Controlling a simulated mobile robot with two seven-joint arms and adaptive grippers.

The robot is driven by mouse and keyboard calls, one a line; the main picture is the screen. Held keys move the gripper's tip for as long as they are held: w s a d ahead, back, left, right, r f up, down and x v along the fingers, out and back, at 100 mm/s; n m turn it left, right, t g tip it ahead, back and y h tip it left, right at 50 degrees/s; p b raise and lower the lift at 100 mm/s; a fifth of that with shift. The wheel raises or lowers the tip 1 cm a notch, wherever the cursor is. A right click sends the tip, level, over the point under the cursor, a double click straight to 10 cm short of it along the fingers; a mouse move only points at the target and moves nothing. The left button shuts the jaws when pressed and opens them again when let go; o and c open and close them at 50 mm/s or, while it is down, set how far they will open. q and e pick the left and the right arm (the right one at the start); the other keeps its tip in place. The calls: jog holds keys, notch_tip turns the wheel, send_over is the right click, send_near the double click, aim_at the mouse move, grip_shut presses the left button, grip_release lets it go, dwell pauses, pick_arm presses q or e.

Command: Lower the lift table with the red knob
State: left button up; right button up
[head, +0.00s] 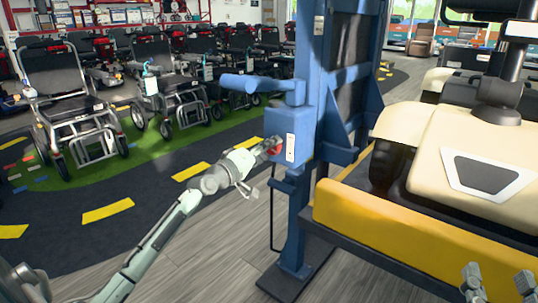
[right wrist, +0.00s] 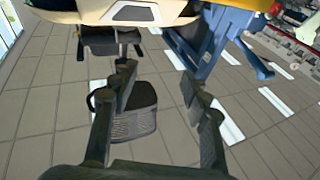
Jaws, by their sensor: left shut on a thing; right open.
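The red knob (head: 275,150) shows as a small red patch on the side of the blue control box (head: 287,128) on the blue lift post (head: 312,85). My left gripper (head: 271,146) is shut on the knob and hides most of it. The lift table (head: 400,215) is a yellow-edged platform carrying a cream vehicle (head: 475,150), and it stands above the floor. My right gripper (head: 498,288) is at the bottom right corner of the head view. In the right wrist view my right gripper (right wrist: 158,92) is open, with nothing between its fingers.
Several wheelchairs (head: 70,100) stand in rows at the back left. The blue post's foot plate (head: 295,280) rests on the wood floor. A dark slotted object (right wrist: 135,110) lies beyond my right fingers.

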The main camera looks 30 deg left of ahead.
pick_arm(q)
jog(key=shift+m+b, duration=0.4)
jog(key=shift+m, duration=1.2)
pick_arm(e)
jog(key=shift+s+r+t+y, duration=0.3)
jog(key=shift+r+t, duration=0.2)
jog(key=shift+r, duration=0.35)
jog(key=shift+s+r+t+y, duration=0.25)
jog(key=shift+r+t, duration=0.25)
jog(key=shift+r, duration=0.35)
pick_arm(q)
jog(key=shift+d, duration=0.1)
pick_arm(e)
jog(key=shift+s+r, duration=0.1)
pick_arm(q)
jog(key=shift+f, duration=0.1)
jog(key=o, duration=1.2)
jog(key=shift+c, duration=0.2)
jog(key=shift+s, duration=0.1)
jog(key=s+a, duration=0.1)
jog(key=s, duration=1)
jog(key=shift+s, duration=0.4)
